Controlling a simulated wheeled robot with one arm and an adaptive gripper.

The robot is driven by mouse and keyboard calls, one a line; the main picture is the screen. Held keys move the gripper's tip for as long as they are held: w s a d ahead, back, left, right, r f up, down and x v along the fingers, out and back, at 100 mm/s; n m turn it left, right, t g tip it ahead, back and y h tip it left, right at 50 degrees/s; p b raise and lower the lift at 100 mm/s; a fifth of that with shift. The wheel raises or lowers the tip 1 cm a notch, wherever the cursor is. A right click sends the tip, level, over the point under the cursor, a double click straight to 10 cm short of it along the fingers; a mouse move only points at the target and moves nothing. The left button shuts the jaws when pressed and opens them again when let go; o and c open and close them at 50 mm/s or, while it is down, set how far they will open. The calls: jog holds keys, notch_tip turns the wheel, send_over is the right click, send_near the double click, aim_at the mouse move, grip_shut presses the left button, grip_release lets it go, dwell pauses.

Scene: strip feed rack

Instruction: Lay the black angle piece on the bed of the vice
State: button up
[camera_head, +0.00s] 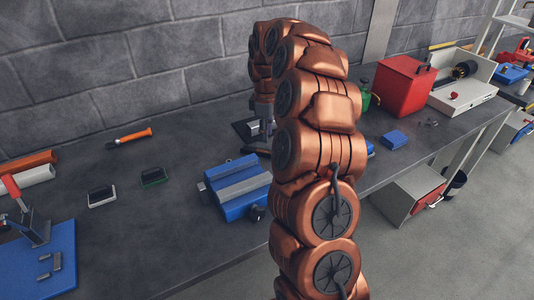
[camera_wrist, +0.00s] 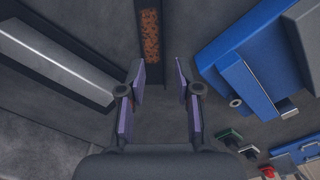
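The blue vice (camera_head: 236,188) with grey jaws stands on the bench, partly behind my arm; part of it shows at upper right in the wrist view (camera_wrist: 257,72). A long dark piece with a rusty brown strip (camera_wrist: 150,38), apparently the black angle piece, lies at top centre of the wrist view. In the head view a dark piece (camera_head: 257,149) shows between my gripper and the vice, mostly hidden by my arm. My gripper (camera_wrist: 160,72) is open and empty, its fingers apart at the near end of that piece. Whether they touch it I cannot tell.
A grey bar on a dark base (camera_wrist: 55,55) lies left in the wrist view. Two small trays (camera_head: 102,196) (camera_head: 153,177), an orange-handled tool (camera_head: 130,137) and a blue-based device (camera_head: 40,262) stand left on the bench. A red box (camera_head: 403,88) is at right.

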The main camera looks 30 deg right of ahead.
aim_at(266, 153)
jog(key=shift+s+a+f+p, duration=0.15)
jog(key=shift+f+p, duration=0.55)
jog(key=shift+f, duration=1.2)
jog(key=shift+s+a+f+p, duration=0.1)
jog(key=shift+f+p, duration=0.55)
jog(key=shift+f, duration=1.2)
grip_shut()
